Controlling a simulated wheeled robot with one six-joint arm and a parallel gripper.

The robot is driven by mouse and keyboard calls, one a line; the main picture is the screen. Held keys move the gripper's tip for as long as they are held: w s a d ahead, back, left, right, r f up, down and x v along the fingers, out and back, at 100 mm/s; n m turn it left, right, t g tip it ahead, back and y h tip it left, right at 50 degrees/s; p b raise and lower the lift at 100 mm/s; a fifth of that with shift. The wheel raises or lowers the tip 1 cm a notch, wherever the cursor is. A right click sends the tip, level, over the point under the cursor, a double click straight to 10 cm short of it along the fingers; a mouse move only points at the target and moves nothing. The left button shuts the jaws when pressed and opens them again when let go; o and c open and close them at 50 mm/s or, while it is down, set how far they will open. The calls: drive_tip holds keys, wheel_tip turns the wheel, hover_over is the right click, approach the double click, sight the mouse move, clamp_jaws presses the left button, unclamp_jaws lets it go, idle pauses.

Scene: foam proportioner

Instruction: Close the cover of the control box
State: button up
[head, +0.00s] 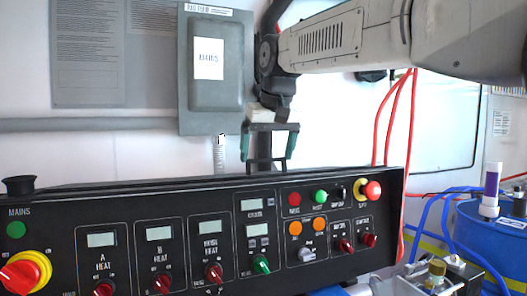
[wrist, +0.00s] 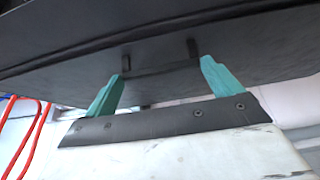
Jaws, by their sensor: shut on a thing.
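The control box (head: 130,215) is a long black console with knobs, buttons and small displays on its front, across the lower part of the head view. A broad dark panel (wrist: 60,45), apparently its cover, fills the top of the wrist view; its angle is hard to judge. A black handle (head: 267,160) stands up behind the console's top edge and also shows in the wrist view (wrist: 193,48). My gripper (head: 268,152) has two teal fingers, set apart with the handle between them, and is shut on it. The wrist view shows the same fingers (wrist: 162,70).
A grey MAINS box (head: 210,100) hangs on the wall behind my gripper. Red hoses (head: 391,115) hang right of it. A blue drum (head: 475,225) with a purple-and-white tube (head: 491,185) on it stands at the right. Blue hoses run beside the console's right end.

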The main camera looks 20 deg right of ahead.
drive_tip(key=shift+s, duration=0.15)
drive_tip(key=o, duration=1)
drive_tip(key=shift+c, duration=0.2)
drive_tip(key=shift+o, duration=0.7)
drive_tip(key=shift+s+r, duration=0.1)
drive_tip(key=shift+s, duration=0.05)
drive_tip(key=v, duration=0.7)
drive_tip(key=shift+r, duration=0.4)
drive_tip(key=shift+s, duration=0.1)
